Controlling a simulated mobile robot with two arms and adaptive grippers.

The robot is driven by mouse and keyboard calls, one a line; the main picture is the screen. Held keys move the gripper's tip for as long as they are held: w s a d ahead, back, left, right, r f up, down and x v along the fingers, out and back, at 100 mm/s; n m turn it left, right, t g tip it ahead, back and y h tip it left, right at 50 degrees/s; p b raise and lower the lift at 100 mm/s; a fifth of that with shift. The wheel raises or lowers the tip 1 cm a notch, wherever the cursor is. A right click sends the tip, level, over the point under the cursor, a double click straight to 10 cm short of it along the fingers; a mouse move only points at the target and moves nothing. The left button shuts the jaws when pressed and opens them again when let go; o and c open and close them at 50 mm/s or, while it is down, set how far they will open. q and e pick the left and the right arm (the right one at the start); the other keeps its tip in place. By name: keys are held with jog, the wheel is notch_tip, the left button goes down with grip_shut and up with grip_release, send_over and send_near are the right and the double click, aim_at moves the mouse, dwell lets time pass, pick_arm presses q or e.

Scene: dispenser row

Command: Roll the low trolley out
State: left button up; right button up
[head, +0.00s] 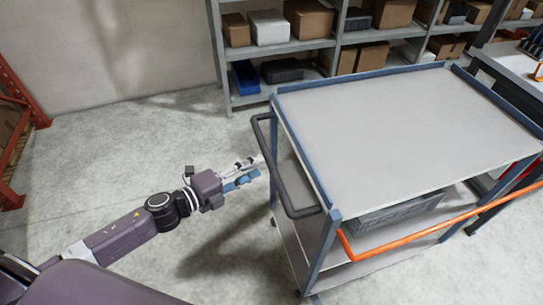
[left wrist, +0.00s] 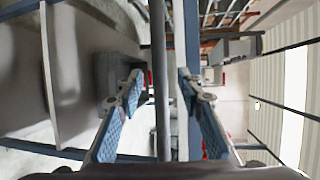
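The trolley (head: 405,110) has a grey top deck, blue frame posts and a lower deck. A dark handle (head: 283,170) is fixed on its left end. My left gripper (head: 259,168) is at this handle, its fingers pointing right. In the left wrist view, the two fingers (left wrist: 162,88) are apart, and the dark handle bar (left wrist: 157,45) shows between them. I cannot see either finger pressing on it. My right gripper is in neither view.
A grey crate (head: 400,212) sits on the lower deck. An orange bar (head: 440,227) runs along the trolley's near side. Shelving with boxes (head: 305,18) stands behind; an orange rack (head: 17,120) is far left. The floor (head: 110,155) left of the trolley is clear.

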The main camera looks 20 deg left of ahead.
aim_at(269, 160)
pick_arm(q)
jog(key=p+x, duration=0.1)
jog(key=x, duration=0.5)
jog(key=shift+w+f, duration=0.1)
jog(key=shift+w, duration=0.15)
grip_shut()
